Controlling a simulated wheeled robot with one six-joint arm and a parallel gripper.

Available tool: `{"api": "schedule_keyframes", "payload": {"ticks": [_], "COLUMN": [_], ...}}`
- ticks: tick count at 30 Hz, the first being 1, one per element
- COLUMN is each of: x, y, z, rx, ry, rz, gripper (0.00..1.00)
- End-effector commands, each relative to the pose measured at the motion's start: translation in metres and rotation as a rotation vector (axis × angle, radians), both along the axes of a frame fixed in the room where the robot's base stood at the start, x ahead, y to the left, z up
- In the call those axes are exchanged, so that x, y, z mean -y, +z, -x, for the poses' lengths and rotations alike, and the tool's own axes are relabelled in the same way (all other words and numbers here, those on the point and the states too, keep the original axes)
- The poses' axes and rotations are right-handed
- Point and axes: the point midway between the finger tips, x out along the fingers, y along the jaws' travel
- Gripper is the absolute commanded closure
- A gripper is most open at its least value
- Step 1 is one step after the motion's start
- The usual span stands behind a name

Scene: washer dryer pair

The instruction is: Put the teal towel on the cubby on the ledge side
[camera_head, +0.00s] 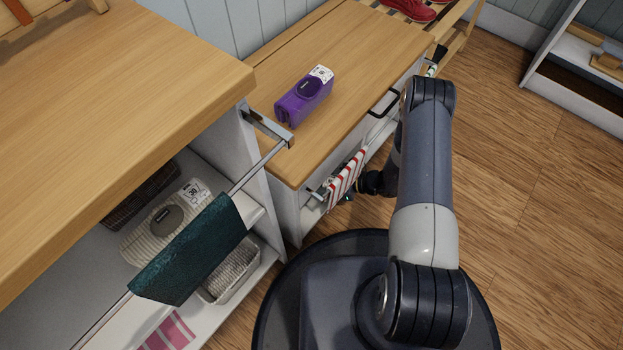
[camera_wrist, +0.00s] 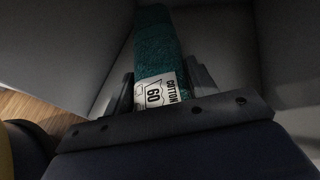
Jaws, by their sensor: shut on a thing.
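In the wrist view a rolled teal towel (camera_wrist: 157,45) with a white label reading "COTTON 60" lies between the fingers of my gripper (camera_wrist: 162,82). My gripper is shut on it. The towel points away from me between grey surfaces that look like the inside of a cubby (camera_wrist: 215,50). I cannot tell whether the towel touches the cubby floor. In the head view my arm and the lower bench hide most of the gripper and the held towel. Another dark teal cloth (camera_head: 195,250) hangs over a rail at the left.
Baskets (camera_head: 165,228) sit on shelves under the higher counter (camera_head: 100,110). Red shoes (camera_head: 408,9) are at the back. The wooden floor (camera_head: 540,220) at right is clear.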

Motion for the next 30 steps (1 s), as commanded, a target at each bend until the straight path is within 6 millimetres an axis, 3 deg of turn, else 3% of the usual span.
{"api": "schedule_keyframes", "payload": {"ticks": [4,9,21,22,30], "x": [-0.007,-0.013,-0.013,-0.013,-0.013], "y": [0.001,-0.015,-0.018,-0.018,-0.018], "z": [-0.001,0.001,0.001,0.002,0.002], "rx": [0.0,0.0,0.001,0.0,0.001], "ry": [-0.005,-0.01,-0.01,-0.011,-0.009], "rz": [-0.001,-0.001,-0.001,0.0,0.0], "gripper": [0.77,0.77,0.77,0.44,0.24]}}
